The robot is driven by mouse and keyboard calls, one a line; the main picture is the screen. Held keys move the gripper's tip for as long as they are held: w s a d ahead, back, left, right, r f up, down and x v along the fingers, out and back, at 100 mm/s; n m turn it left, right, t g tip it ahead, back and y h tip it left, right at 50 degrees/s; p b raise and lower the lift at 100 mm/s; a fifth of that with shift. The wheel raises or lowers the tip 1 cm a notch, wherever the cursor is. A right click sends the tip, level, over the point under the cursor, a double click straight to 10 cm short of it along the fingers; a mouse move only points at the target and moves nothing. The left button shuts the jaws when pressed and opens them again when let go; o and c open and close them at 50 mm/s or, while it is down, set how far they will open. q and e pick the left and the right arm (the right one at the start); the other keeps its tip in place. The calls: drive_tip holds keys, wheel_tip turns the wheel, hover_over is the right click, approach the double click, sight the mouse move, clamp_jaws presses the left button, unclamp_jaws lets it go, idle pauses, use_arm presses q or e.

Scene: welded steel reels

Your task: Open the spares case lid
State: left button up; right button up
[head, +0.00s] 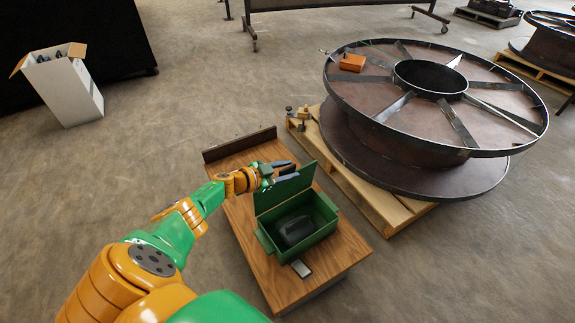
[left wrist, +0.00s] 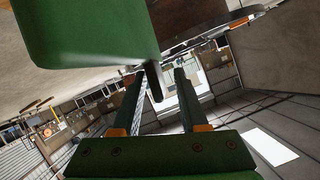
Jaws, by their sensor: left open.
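The green spares case (head: 326,231) stands on a wooden table with its lid (head: 284,192) raised, standing roughly upright at the back. A dark grey rounded object (head: 296,231) lies inside the open case. My left gripper (head: 291,171) is at the upper edge of the lid, its fingers apart. In the left wrist view, the lid (left wrist: 90,32) fills the upper left, and a small dark tab hangs at its corner near the open fingers (left wrist: 158,77). Whether the fingers touch it I cannot tell. My right gripper is not in view.
The wooden table (head: 247,262) carries a small flat device (head: 301,268) in front of the case. A large steel reel (head: 400,150) on a pallet (head: 390,213) stands close on the right. A white box (head: 66,92) stands far left. Floor is clear between.

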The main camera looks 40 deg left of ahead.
use_arm(q)
drive_tip(key=p+v, duration=0.4)
drive_tip(key=v, duration=0.2)
drive_tip(key=shift+s+r+p, duration=0.25)
drive_tip(key=shift+r+p, duration=0.05)
drive_tip(key=shift+s+a, duration=0.1)
drive_tip(key=shift+s, duration=0.15)
drive_tip(key=shift+f, duration=0.1)
